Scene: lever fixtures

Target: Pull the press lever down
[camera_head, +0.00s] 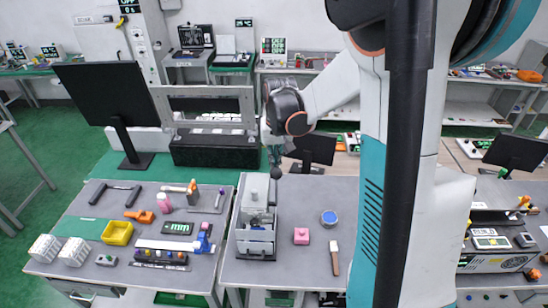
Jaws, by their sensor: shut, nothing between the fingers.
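The press (257,218) is a small grey-and-white machine on the left part of the middle grey table. A dark round knob (277,173), which looks like the end of its lever, stands up at the press's upper right. My gripper (275,158) is small in the view and hangs just above the knob, shut and empty. I cannot tell whether its fingertips touch the knob. The lever's shaft is hard to make out.
The left table holds a yellow bin (117,233) and tools. A black monitor (312,149) stands behind. My arm covers the right middle.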

